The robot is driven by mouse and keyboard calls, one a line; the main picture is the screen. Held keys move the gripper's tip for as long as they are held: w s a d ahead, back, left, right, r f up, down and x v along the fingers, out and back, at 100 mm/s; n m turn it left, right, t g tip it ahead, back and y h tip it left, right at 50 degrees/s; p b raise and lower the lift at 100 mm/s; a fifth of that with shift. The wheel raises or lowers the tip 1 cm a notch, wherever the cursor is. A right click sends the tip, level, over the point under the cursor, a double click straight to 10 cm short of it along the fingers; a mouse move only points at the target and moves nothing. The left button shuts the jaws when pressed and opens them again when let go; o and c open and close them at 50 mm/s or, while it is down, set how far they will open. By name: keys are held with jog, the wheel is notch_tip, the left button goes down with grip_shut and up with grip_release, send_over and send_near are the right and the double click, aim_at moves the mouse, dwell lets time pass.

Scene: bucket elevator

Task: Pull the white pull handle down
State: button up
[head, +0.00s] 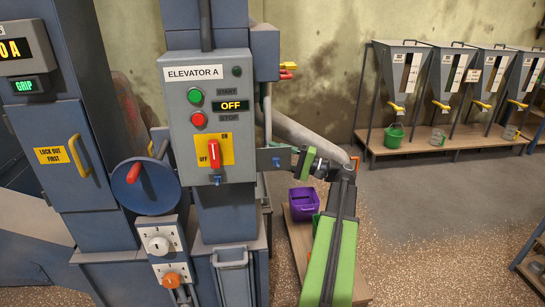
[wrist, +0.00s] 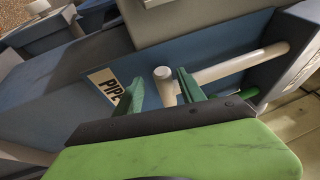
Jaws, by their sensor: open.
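The white pull handle (wrist: 222,70) shows in the wrist view as a pale bar across a blue panel. Its rounded near end (wrist: 166,88) stands between my two green fingertips. My gripper (head: 297,162) is open, beside the right edge of the control column in the head view. The fingers are apart on either side of the bar's end; I cannot tell whether either touches it. The handle cannot be made out clearly beside my gripper in the head view.
A label reading "PIPE" (wrist: 103,86) is partly hidden by my finger. The Elevator A panel (head: 208,115) has a red switch (head: 214,153). A blue handwheel (head: 146,188) is left. A purple bin (head: 303,203) sits below my arm. Open floor (head: 430,220) lies to the right.

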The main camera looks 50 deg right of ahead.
jog(key=b+v, duration=0.3)
jog(key=v, duration=1.4)
jog(key=shift+s+f, duration=0.15)
